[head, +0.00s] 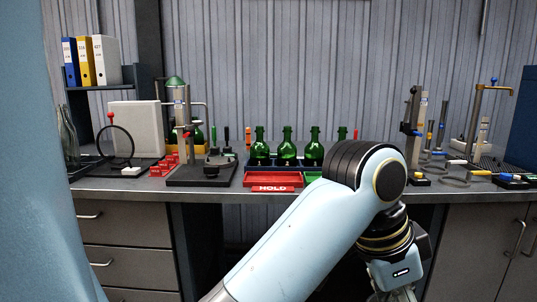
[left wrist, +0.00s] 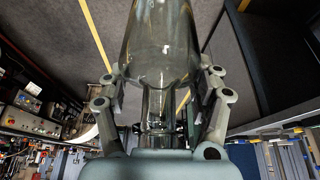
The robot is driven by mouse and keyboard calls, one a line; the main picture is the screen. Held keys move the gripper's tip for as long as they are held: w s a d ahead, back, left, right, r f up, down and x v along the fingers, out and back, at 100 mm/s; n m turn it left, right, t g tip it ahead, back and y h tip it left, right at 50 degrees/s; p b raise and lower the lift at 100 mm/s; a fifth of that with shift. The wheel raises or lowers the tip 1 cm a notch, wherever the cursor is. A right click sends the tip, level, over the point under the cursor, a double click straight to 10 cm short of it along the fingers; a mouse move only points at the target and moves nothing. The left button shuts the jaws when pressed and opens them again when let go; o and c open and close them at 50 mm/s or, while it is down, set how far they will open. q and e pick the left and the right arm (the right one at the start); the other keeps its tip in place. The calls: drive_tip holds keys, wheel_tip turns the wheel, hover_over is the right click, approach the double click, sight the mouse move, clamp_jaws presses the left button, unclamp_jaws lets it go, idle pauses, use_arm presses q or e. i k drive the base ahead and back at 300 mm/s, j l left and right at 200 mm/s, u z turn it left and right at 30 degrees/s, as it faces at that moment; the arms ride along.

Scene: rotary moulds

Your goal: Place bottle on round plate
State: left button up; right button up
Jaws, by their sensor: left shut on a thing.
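My left gripper (left wrist: 160,100) is shut on the neck of a clear glass bottle (left wrist: 160,45), whose wider body fills the top middle of the left wrist view. In the head view my left arm reaches to the lower right, with only part of the left gripper (head: 398,294) at the bottom edge; the held bottle is out of sight there. A dark round piece (head: 218,161) lies on the black base of a stand on the bench; I cannot tell whether it is the round plate. My right gripper is not in view.
Several green bottles (head: 287,150) stand behind a red HOLD tray (head: 273,180) on the bench (head: 222,195). Clear glass (head: 68,137) stands at the far left. A black hoop (head: 101,143), stands (head: 186,125) and a tap-like fixture (head: 478,105) crowd the top. Its front strip is narrow.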

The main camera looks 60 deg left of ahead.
sight(219, 160)
drive_tip(key=k+j+u, duration=0.1)
drive_tip(key=j, duration=0.35)
drive_tip(key=k+j, duration=0.15)
drive_tip(key=j, duration=0.35)
drive_tip(key=k+j+u, duration=0.15)
drive_tip(key=j, duration=0.75)
drive_tip(key=k+u, duration=0.05)
